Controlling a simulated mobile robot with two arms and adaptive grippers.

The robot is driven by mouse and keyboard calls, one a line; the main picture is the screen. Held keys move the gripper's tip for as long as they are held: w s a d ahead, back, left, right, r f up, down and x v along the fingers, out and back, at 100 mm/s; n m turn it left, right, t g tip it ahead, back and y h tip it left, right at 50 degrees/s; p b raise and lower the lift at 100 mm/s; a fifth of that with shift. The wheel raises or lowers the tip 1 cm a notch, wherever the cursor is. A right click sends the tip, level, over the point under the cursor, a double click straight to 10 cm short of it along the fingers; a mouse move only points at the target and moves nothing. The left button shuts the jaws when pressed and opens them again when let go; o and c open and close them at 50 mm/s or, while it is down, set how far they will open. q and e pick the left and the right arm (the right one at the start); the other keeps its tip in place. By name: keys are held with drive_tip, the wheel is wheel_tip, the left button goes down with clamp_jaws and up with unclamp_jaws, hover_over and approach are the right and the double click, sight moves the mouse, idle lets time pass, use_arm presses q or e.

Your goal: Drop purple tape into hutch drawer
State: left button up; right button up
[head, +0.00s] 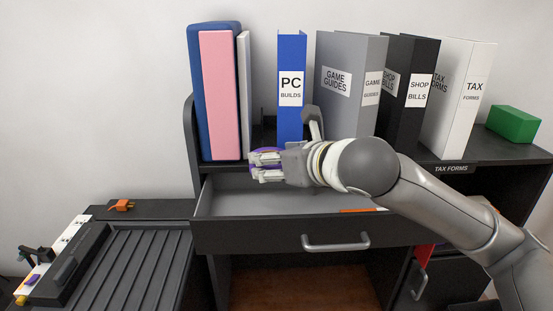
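The hutch drawer (230,203) is pulled open below the shelf, with its grey inside showing and its handle at the front. My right gripper (260,165) reaches in from the right and is above the open drawer, close to the shelf edge. It is shut on the purple tape (267,150), a roll mostly hidden behind the fingers. The tape is held up, apart from the drawer floor. The drawer floor at the right is partly covered by my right arm. My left gripper is not in view.
Binders stand on the shelf: pink and blue ones (220,95), PC Builds (291,60), Game Guides (338,55), Shop Bills (400,115) and Tax Forms (455,110). A green box (513,124) is at right. An orange item (362,210) lies in the drawer.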

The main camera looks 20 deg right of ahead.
drive_tip(key=shift+s+f, duration=0.3)
drive_tip(key=f, duration=0.4)
drive_tip(key=shift+s+f, duration=0.15)
drive_tip(key=shift+s, duration=0.25)
drive_tip(key=o, duration=1.1)
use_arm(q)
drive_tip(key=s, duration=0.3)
use_arm(e)
drive_tip(key=shift+o, duration=0.2)
drive_tip(key=shift+s, duration=0.1)
